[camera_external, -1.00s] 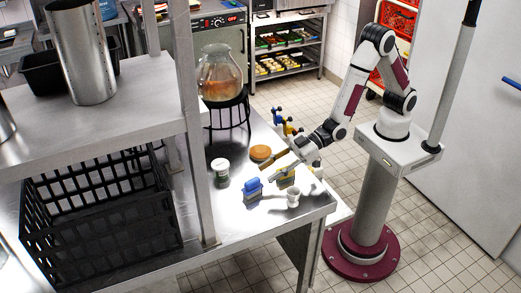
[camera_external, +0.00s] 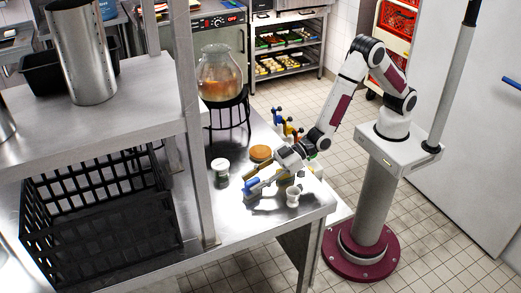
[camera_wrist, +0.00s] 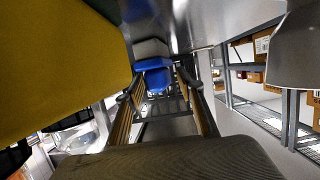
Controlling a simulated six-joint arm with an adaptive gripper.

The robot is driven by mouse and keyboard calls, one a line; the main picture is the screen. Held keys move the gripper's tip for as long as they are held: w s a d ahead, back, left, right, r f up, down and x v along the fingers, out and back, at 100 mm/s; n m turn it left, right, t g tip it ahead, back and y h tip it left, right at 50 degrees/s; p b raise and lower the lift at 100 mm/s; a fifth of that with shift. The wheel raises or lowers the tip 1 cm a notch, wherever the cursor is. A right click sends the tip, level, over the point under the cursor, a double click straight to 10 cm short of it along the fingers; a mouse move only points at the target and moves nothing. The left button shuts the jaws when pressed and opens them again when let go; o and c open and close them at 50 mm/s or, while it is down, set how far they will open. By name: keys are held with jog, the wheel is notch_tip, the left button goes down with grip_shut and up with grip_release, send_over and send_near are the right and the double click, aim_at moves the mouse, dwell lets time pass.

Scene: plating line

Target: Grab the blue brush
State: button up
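The blue brush (camera_external: 251,186) stands on the steel table near its front edge, with a blue top over a paler lower part. In the wrist view its blue body (camera_wrist: 153,74) shows ahead, between the two fingertips. My gripper (camera_external: 249,184) is low over the table, its fingers reaching to the brush from the right. In the wrist view my gripper (camera_wrist: 157,86) is open, with one tan-sided finger on each side of the brush. I cannot tell whether either finger touches it.
A white cup (camera_external: 292,197) stands close in front of my gripper. A large yellow thing (camera_wrist: 60,75) fills the left of the wrist view, very near. A jar (camera_external: 220,169) and a round orange-brown thing (camera_external: 260,153) stand behind. A shelf post (camera_external: 196,150) rises to the left.

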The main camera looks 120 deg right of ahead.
aim_at(245, 187)
jog(key=shift+w, duration=0.2)
dwell(0.3)
jog(key=shift+w+a+f, duration=0.15)
jog(key=shift+w, duration=0.6)
jog(key=shift+w+a+f, duration=0.15)
jog(key=shift+w, duration=0.55)
jog(key=shift+x, duration=1.05)
grip_shut()
